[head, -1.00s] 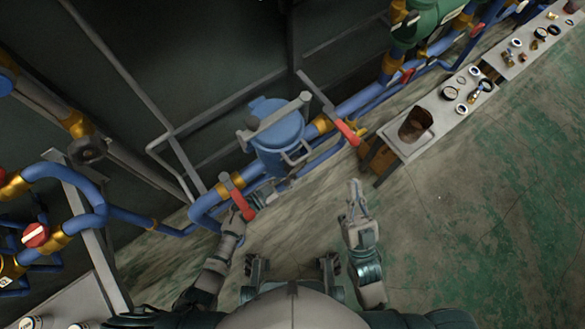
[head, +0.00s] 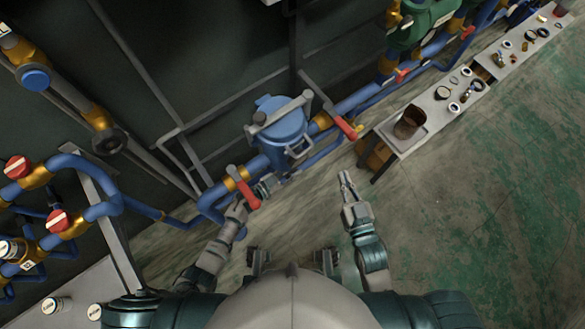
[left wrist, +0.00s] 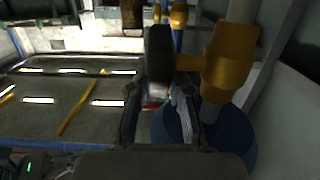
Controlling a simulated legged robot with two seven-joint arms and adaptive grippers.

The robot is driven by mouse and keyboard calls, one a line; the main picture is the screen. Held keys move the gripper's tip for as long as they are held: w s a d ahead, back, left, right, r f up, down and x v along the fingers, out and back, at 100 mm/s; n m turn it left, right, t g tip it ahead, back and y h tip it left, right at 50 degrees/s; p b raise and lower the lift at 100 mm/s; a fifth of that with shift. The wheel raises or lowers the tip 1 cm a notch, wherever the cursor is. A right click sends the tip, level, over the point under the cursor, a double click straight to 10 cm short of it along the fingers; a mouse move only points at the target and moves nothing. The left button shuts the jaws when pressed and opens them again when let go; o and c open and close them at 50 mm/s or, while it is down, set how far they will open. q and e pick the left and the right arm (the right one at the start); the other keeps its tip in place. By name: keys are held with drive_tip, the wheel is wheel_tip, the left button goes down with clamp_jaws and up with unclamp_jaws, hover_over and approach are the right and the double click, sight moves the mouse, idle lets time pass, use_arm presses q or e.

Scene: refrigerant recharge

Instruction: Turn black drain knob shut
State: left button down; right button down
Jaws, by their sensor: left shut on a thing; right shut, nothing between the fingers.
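In the left wrist view a black knob (left wrist: 159,62) shows nearly edge-on, joined by a short brass stem to a brass valve body (left wrist: 228,62). My left gripper (left wrist: 160,103) has a finger on either side of the knob's lower part and is shut on it. In the head view my left gripper (head: 262,190) is beside the red lever (head: 243,187), below the blue canister (head: 279,122); the knob cannot be made out there. My right gripper (head: 346,182) is shut and empty, over open floor right of the canister.
Blue pipes with brass joints run along the wall, with a second red lever (head: 345,127). Red knobs (head: 57,221) sit on pipes at left. A grey bench (head: 430,120) with a brown container (head: 409,121) and small parts is at right. The green floor is clear.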

use_arm(q)
drive_tip(key=shift+w+r, duration=0.15)
drive_tip(key=shift+r, duration=0.05)
use_arm(e)
drive_tip(key=shift+s+d+f, duration=0.1)
drive_tip(key=shift+d+f, duration=0.1)
drive_tip(key=shift+f, duration=0.05)
use_arm(q)
drive_tip(key=c, duration=1.1)
unclamp_jaws()
drive_tip(key=shift+o, duration=0.2)
drive_tip(key=shift+f, duration=0.1)
use_arm(e)
drive_tip(key=shift+a, duration=0.15)
use_arm(q)
drive_tip(key=shift+f, duration=0.1)
use_arm(e)
drive_tip(key=shift+f, duration=0.1)
